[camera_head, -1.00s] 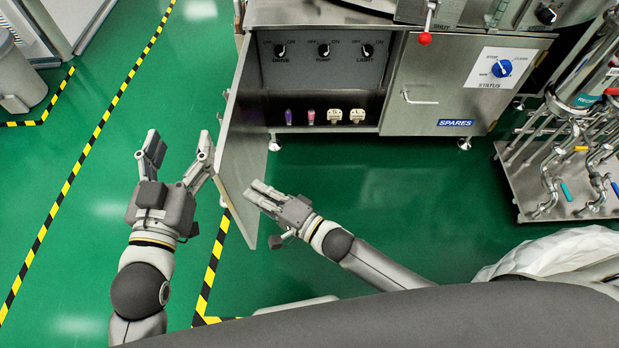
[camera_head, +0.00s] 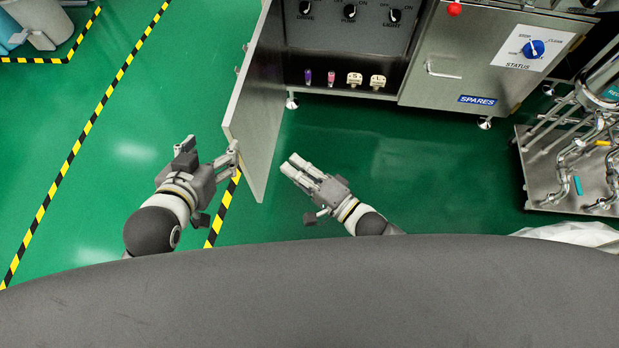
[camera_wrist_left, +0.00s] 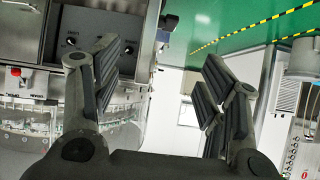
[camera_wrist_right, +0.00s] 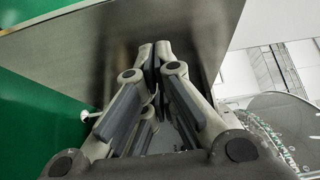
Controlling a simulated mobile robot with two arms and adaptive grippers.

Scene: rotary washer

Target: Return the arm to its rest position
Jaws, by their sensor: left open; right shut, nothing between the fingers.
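My left gripper (camera_head: 210,150) is open and empty in the head view, on the left, outer side of the open cabinet door (camera_head: 256,120). One of its fingers appears close to the door's edge; I cannot tell whether it touches. In the left wrist view its two fingers (camera_wrist_left: 168,85) are spread wide with nothing between them. My right gripper (camera_head: 290,165) is shut and empty, on the right, inner side of the door, low in front of the cabinet. In the right wrist view its fingertips (camera_wrist_right: 155,55) meet, with a grey panel behind them.
The steel cabinet (camera_head: 435,70) has a shelf with several small items, knobs above and a blue status dial (camera_head: 533,48). A pipe rack (camera_head: 560,175) stands at the right. Green floor (camera_head: 400,165) is clear in front of the cabinet. Yellow-black tape (camera_head: 70,160) runs at left.

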